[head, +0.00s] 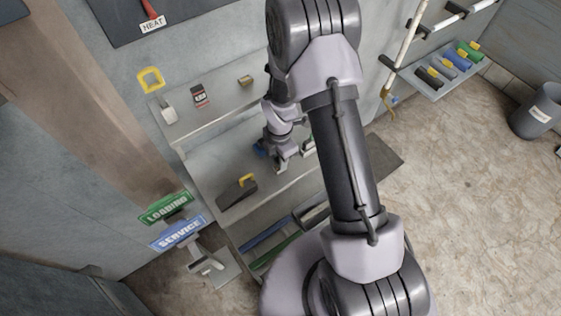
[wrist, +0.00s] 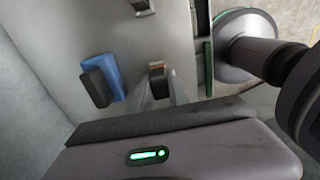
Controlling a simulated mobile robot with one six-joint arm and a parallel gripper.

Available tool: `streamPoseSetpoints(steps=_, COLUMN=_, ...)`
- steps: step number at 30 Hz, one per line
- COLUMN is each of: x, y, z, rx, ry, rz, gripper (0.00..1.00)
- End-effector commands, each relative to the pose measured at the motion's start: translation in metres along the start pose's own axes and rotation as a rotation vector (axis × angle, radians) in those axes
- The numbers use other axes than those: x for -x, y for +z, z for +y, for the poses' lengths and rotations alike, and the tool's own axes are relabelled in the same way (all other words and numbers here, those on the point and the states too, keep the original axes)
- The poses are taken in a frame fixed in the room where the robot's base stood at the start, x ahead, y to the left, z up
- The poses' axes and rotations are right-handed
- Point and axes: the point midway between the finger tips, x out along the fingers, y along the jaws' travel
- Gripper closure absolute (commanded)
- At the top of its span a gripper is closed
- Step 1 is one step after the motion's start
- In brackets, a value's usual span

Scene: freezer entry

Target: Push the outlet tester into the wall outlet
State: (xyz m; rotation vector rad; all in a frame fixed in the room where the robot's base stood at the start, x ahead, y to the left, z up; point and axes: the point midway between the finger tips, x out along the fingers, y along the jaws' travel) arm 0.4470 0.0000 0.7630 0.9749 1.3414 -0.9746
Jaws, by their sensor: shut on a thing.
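My gripper (head: 280,166) is low over the middle shelf in the head view, beside a blue item. In the wrist view the two grey fingers of my gripper (wrist: 160,92) are shut on a small dark block with a brownish face, which appears to be the outlet tester (wrist: 157,79). Its lower part is hidden between the fingers. In the head view the arm and fingers hide it. I cannot make out the wall outlet for certain in either view.
A blue and black block (wrist: 107,78) lies left of the fingers. A dark wedge with a yellow handle (head: 237,190) sits on the same shelf. The upper shelf (head: 215,108) holds small items. Green LOADING (head: 166,208) and blue SERVICE (head: 178,233) signs stand at the left. A grey bin (head: 533,120) stands far right.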

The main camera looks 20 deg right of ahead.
Motion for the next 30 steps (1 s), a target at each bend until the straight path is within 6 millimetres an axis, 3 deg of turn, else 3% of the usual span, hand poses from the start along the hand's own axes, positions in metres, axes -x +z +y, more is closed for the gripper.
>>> streamPoseSetpoints(steps=30, x=0.010, y=0.000, z=0.000, rx=0.000, ry=0.000, rz=0.000, gripper=1.00)
